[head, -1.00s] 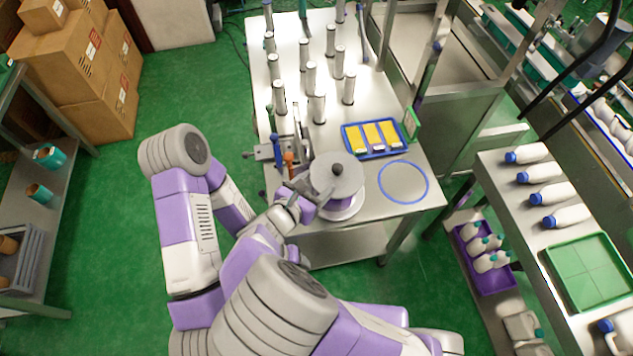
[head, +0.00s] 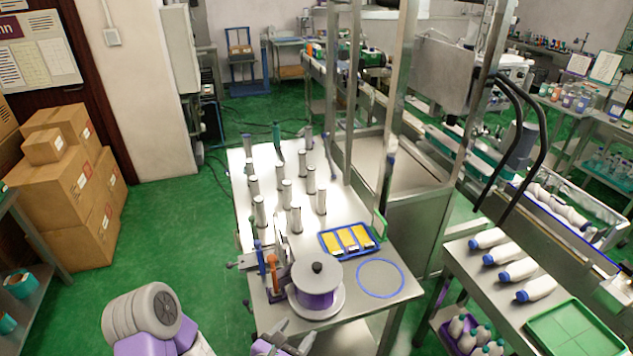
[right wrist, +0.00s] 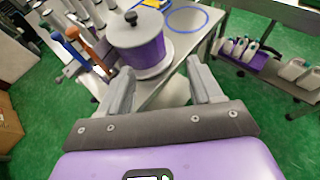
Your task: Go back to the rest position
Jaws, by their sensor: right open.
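My right gripper (head: 297,333) shows at the bottom edge of the head view, just in front of the table's near edge. It is open and empty, with its two fingers spread wide in the right wrist view (right wrist: 158,68). Ahead of it and apart from it, a purple reel (head: 317,299) with a grey top disc and a black knob stands on the table. The reel also shows beyond the fingers in the right wrist view (right wrist: 146,50). My left gripper is not in view.
The steel table (head: 345,312) holds several upright cylinders, a blue tray (head: 324,250) with yellow packs, a blue ring (head: 381,261) and an orange-handled tool (head: 272,272). A side table (head: 460,262) with white bottles and a green tray (head: 575,335) stands to the right.

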